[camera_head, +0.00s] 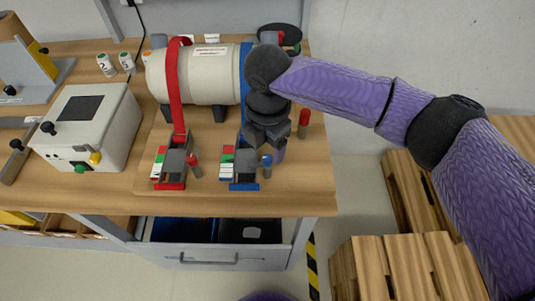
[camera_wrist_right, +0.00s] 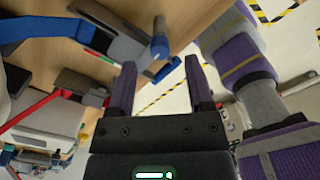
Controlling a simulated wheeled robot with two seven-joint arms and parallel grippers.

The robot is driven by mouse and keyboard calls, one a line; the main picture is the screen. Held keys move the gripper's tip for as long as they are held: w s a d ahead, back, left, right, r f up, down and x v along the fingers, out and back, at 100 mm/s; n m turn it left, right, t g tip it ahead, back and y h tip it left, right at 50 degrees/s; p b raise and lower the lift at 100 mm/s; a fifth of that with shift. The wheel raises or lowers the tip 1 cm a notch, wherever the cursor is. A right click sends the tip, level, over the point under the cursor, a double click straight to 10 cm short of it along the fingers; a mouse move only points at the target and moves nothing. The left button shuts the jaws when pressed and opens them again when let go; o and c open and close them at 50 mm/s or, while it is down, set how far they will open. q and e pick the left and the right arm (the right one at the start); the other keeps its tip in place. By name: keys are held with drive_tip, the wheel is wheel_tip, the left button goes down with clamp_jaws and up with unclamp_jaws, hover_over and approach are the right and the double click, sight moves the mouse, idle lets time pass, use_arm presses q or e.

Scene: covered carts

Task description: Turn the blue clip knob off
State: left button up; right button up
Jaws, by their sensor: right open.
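The blue clip (camera_head: 245,184) sits at the front of the wooden board, below the blue strap (camera_head: 245,75) around a cream cylinder (camera_head: 212,75). Its blue knob (camera_head: 267,160) stands at its right side. My right gripper (camera_head: 278,152) is above and just right of the clip, its fingers pointing down and partly hidden by the wrist. In the right wrist view the purple fingers (camera_wrist_right: 162,75) are apart and empty. The blue-topped knob (camera_wrist_right: 160,46) shows just beyond the fingertips, not between them. My left gripper is not in view.
A red clip (camera_head: 171,185) with a red knob (camera_head: 194,160) stands left of the blue one. A grey box with buttons (camera_head: 90,120) is farther left. An open drawer (camera_head: 220,257) is below the table edge. Wooden pallets (camera_head: 400,265) stand on the right floor.

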wheel_tip(320, 180, down, 3)
drive_tip(key=shift+r, duration=0.1)
clamp_jaws()
idle(0.4)
